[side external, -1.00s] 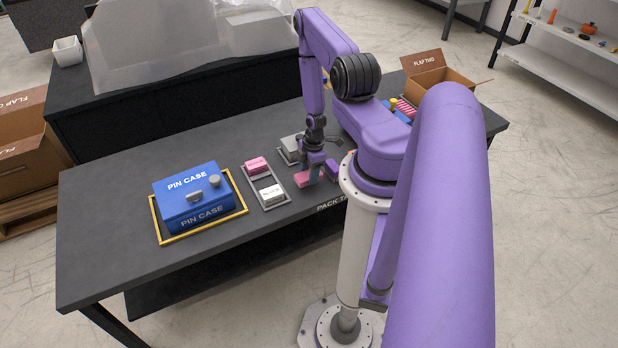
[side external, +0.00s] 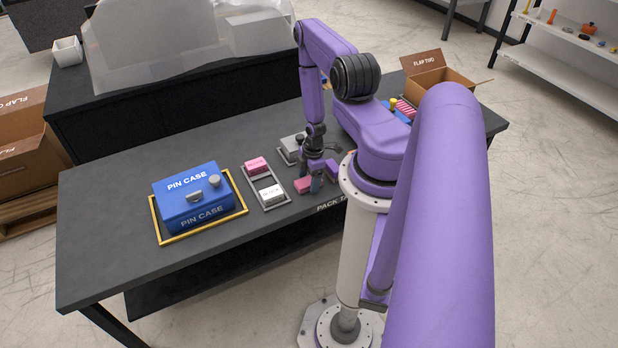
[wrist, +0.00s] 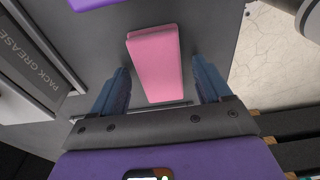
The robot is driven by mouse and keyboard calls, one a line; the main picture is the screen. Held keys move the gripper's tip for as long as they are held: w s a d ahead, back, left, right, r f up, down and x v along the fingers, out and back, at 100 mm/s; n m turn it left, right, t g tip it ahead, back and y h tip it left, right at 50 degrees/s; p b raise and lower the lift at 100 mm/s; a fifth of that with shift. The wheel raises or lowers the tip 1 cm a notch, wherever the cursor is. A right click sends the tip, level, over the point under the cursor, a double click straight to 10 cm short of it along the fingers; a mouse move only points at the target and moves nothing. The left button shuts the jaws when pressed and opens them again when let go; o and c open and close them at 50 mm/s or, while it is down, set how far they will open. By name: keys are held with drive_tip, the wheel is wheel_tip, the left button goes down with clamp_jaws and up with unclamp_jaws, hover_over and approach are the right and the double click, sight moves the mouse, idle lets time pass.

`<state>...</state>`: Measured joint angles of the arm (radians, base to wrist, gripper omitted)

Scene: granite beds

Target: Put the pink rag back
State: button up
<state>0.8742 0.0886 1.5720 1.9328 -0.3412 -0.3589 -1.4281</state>
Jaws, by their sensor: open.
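The pink rag (wrist: 157,62) looks like a flat folded pad lying on the dark table; in the side view its pink end (side external: 303,185) shows left of my gripper. My gripper (side external: 316,184) is low over the table there. In the wrist view my gripper (wrist: 161,70) is open, with one blue finger on each side of the rag and a gap on both sides.
A blue pin case (side external: 192,197) stands in a yellow-edged frame (side external: 165,240) at the left. A grey object (side external: 290,146) sits behind my gripper. An open cardboard box (side external: 445,83) and small coloured items (side external: 402,108) are at the right end. The table's far left is clear.

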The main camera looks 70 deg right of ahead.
wheel_tip(320, 180, up, 12)
drive_tip(key=d, duration=0.1)
drive_tip(key=w+a+r+n+g+h, duration=0.1)
drive_tip(key=w+a+r, duration=0.5)
drive_tip(key=w+r, duration=0.35)
drive_tip(key=w+a+r+n, duration=0.1)
drive_tip(key=w+a+r, duration=0.1)
drive_tip(key=a+r, duration=0.85)
drive_tip(key=s+a+r, duration=0.5)
drive_tip(key=s+a, duration=0.3)
drive_tip(key=s, duration=0.1)
drive_tip(key=s+a+r+n, duration=0.1)
drive_tip(key=s+a+r, duration=0.5)
drive_tip(key=s+a, duration=0.2)
drive_tip(key=shift+s+a+r+n, duration=0.25)
drive_tip(key=shift+s+r+n, duration=0.05)
drive_tip(key=shift+s, duration=0.2)
